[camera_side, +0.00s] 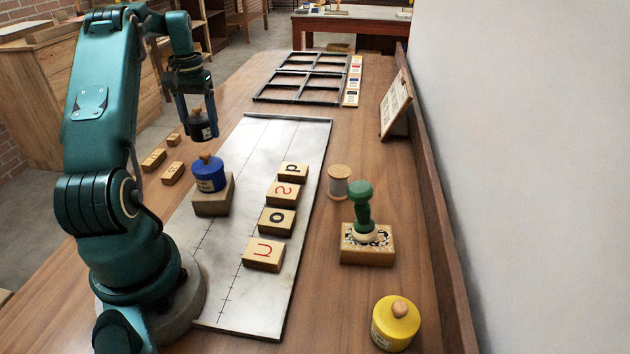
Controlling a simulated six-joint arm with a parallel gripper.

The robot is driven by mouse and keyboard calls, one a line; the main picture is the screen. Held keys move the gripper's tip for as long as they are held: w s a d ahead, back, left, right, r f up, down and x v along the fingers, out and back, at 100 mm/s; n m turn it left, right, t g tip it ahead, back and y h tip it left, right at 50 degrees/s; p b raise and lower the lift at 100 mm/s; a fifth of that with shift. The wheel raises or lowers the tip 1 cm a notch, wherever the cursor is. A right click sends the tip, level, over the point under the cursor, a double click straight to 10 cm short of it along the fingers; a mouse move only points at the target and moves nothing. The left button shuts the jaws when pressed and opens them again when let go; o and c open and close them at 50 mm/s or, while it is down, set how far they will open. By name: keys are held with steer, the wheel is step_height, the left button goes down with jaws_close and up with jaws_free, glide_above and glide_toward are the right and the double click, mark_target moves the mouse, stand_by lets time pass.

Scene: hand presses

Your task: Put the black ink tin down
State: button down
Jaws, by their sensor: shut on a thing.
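The black ink tin (201,131) has a dark body with a pale label band and a small knob on top. My gripper (200,118) is shut on it. It holds the tin in the air, above and beyond the blue ink tin, near the far left edge of the metal plate. The blue ink tin (208,174) with a wooden knob sits on a wooden block (213,199) on the plate. The yellow ink tin (396,324) stands on the table at the near right. Whatever lies directly under the black tin is partly hidden by the arm.
The pale metal plate (240,290) carries a row of several letter blocks (276,221). Small wooden blocks (154,159) lie on the left. A green-handled stamp (362,225), a thread spool (339,183) and a propped card (396,105) stand right. A dark divided frame (300,87) lies at the back.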

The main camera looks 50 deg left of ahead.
steer(key=shift+f, duration=2.55)
steer(key=shift+f, duration=0.45)
jaws_free()
